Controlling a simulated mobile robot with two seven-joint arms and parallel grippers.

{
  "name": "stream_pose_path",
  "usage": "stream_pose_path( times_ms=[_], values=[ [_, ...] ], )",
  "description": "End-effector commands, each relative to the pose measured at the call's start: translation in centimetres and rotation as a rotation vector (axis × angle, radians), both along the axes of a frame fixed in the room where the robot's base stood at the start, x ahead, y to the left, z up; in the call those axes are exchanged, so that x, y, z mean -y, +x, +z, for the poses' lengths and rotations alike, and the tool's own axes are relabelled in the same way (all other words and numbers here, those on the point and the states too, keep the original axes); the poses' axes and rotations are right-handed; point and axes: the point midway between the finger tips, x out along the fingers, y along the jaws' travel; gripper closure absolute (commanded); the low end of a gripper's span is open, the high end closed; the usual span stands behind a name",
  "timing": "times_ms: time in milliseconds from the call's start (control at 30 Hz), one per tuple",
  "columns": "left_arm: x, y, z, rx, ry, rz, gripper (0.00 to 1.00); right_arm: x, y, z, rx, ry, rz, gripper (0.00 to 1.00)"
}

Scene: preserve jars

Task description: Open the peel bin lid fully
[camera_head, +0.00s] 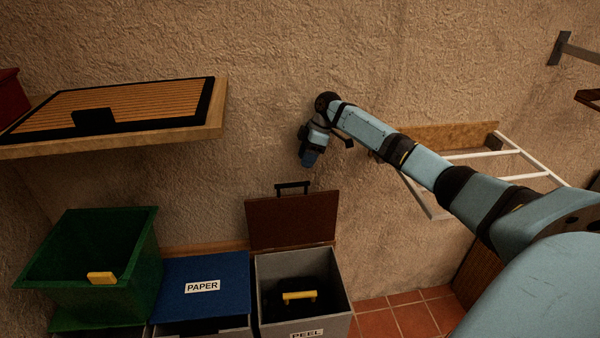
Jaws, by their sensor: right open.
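The peel bin (341,290) is a grey box at the bottom middle with a "PEEL" label on its front. Its brown lid (291,222) stands raised at the back of the bin, close to the wall, with a black handle (292,186) on its top edge. The bin's mouth is uncovered. My right gripper (309,160) is above the lid near the wall, pointing down and apart from the handle. It is open and empty; its fingers show small and dark. My left gripper is not in view.
A dark object with a yellow handle (299,295) is inside the peel bin. The paper bin's blue lid (202,285) is shut beside it. A green bin (95,250) stands at left, below a wooden shelf (200,130). A white rack (480,155) is on the right wall.

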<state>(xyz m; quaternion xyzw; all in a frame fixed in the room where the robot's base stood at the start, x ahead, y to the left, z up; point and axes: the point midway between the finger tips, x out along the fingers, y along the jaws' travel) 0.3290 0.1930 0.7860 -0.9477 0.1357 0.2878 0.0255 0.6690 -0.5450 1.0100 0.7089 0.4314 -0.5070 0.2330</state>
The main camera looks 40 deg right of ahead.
Motion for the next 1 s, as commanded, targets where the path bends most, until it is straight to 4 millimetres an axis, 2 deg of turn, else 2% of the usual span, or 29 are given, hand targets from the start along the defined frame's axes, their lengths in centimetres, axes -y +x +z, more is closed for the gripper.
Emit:
stream_pose_path(
  times_ms=[100,233,1000],
  values=[
    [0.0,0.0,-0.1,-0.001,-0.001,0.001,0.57,0.7,-0.2,1.5,0.001,-0.001,-0.002,0.58],
    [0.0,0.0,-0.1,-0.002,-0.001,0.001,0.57,1.0,-0.3,2.2,0.0,-0.001,-0.001,0.58],
    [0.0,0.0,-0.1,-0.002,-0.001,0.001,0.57,1.0,-0.3,2.4,-0.001,-0.001,0.0,0.58]
  ],
)
